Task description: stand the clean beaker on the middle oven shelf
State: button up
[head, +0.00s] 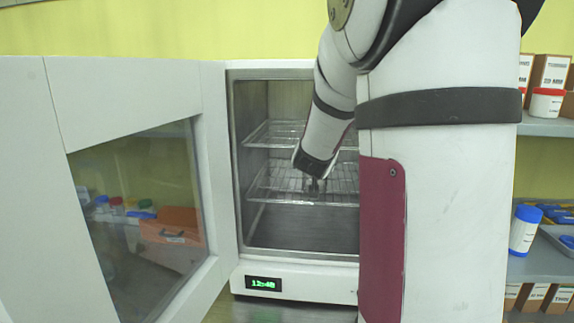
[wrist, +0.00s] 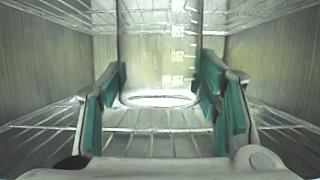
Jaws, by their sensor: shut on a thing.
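The clear glass beaker (wrist: 160,60) with white graduation marks is upright between the teal-padded fingers of my gripper (wrist: 160,82) in the wrist view. My gripper is shut on it. The round base of the beaker shows just over shelf wires; I cannot tell whether it touches them. In the head view my gripper (head: 314,187) is inside the open oven (head: 238,150), over the middle wire shelf (head: 275,190). The beaker cannot be made out there, and my arm hides the right side of the oven.
Another wire shelf (head: 268,133) is above my gripper. The oven door (head: 50,190) stands open at left, with a window. A lit display (head: 263,284) is below the chamber. Side shelves at right hold cartons (head: 550,72) and lidded jars (head: 523,230).

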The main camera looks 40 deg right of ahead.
jog(key=shift+s+a+f, duration=0.1)
jog(key=shift+s+f, duration=0.05)
jog(key=shift+f, duration=0.15)
jog(key=o, duration=1.3)
